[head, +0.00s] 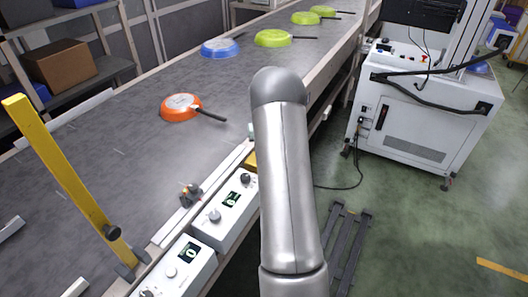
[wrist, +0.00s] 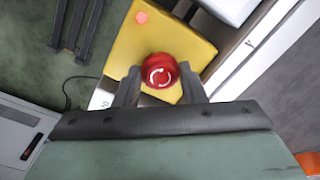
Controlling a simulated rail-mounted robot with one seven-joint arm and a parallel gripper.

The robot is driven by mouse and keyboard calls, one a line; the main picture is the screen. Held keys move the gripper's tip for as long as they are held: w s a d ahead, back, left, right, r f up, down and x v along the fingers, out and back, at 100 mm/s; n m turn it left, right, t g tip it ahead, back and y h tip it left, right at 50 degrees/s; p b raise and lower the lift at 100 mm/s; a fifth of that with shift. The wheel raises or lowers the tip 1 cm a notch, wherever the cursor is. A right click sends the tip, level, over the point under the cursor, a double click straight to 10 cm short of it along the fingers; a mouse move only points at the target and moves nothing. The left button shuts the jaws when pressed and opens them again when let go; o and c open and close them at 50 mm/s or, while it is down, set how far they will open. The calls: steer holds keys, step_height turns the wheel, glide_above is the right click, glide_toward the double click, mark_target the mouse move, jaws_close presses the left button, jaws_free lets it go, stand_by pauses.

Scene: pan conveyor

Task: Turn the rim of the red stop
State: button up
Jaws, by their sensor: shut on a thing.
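The red stop (wrist: 160,71) is a round red knob with white curved arrows on its top. It sits on a yellow box (wrist: 124,45) in the wrist view. My gripper (wrist: 160,84) has one finger on each side of the knob and is shut on its rim. In the head view my arm hides the red stop and my gripper. Only a small yellow edge of the box (head: 250,162) shows beside my arm there.
A conveyor (head: 130,150) carries an orange pan (head: 180,107), a blue pan (head: 220,47) and several green pans. White control boxes (head: 226,208) with knobs line its near edge. A yellow post (head: 62,175) stands at left. A white cabinet (head: 415,125) stands at right on green floor.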

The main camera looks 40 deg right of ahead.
steer(key=shift+m, duration=0.5)
steer(key=o, duration=1)
steer(key=shift+f, duration=0.1)
step_height(320, 180, up, 18)
steer(key=shift+s+d+f+b, duration=0.2)
steer(key=shift+d+f+b, duration=0.05)
steer(key=shift+b, duration=0.2)
